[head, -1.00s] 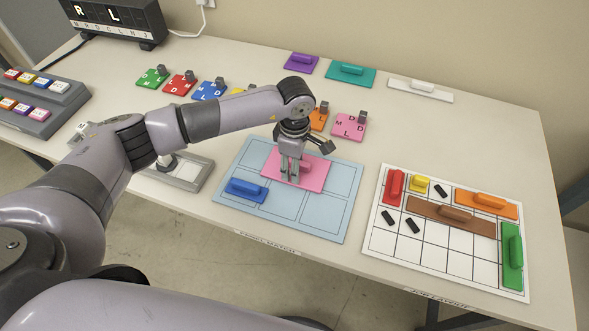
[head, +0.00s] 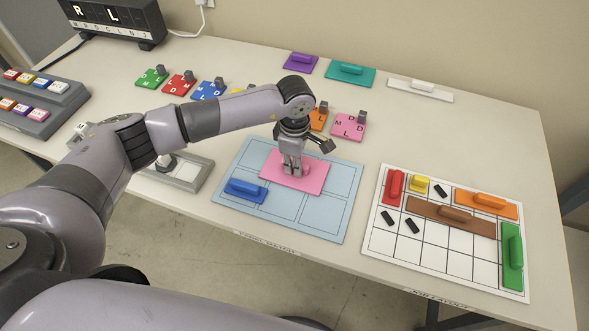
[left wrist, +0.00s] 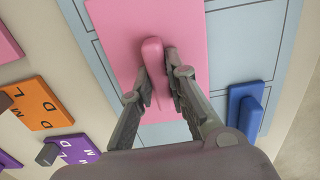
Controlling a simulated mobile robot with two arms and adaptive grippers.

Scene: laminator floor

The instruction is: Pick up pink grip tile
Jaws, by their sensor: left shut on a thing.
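The pink grip tile (head: 311,181) lies on the upper part of the light-blue board (head: 313,235) in the head view. Its raised pink grip shows in the left wrist view (left wrist: 153,50). My left gripper (head: 292,172) is down at the tile from above, its fingers on both sides of the grip and shut on it. The left wrist view shows the two fingertips (left wrist: 157,75) against the grip. The tile appears flat on the board. My right gripper is in neither view.
A blue grip tile (head: 246,190) lies on the same board, lower left. A white grid board (head: 455,262) with red, yellow, orange, brown and green pieces is at right. A pink lettered tile (head: 346,128) and an orange one stand behind my gripper. A grey framed device is left of the board.

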